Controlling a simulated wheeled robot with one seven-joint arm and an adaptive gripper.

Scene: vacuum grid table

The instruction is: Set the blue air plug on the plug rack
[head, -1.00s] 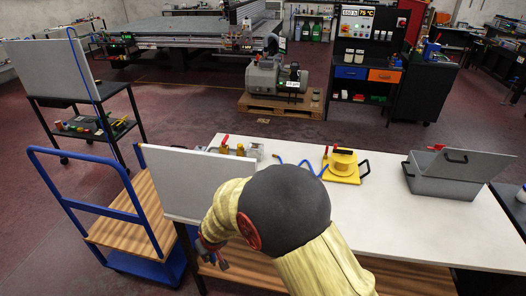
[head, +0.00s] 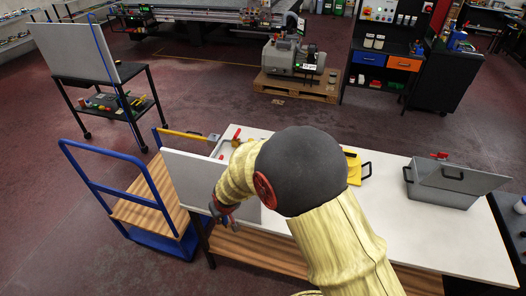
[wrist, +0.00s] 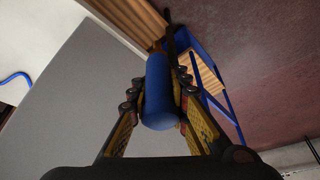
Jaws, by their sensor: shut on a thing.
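The blue air plug (wrist: 157,90) is a blue cylinder with a rounded end, seen in the wrist view between the fingers of my gripper (wrist: 157,95). The fingers are shut on its two sides. In the head view my gripper (head: 224,212) hangs low beside the front face of a grey upright panel (head: 190,180), at the left end of the white table; the plug is too small to make out there. I cannot pick out the plug rack for certain. Small coloured pieces (head: 108,103) lie on the lower shelf of the black cart at the far left.
A blue-framed trolley (head: 135,205) stands just left of the white table (head: 400,225). A grey open case (head: 445,185) sits on the table's right part. A yellow piece (head: 354,168) is partly hidden behind my arm. Red floor is free between the trolley and the black cart (head: 95,75).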

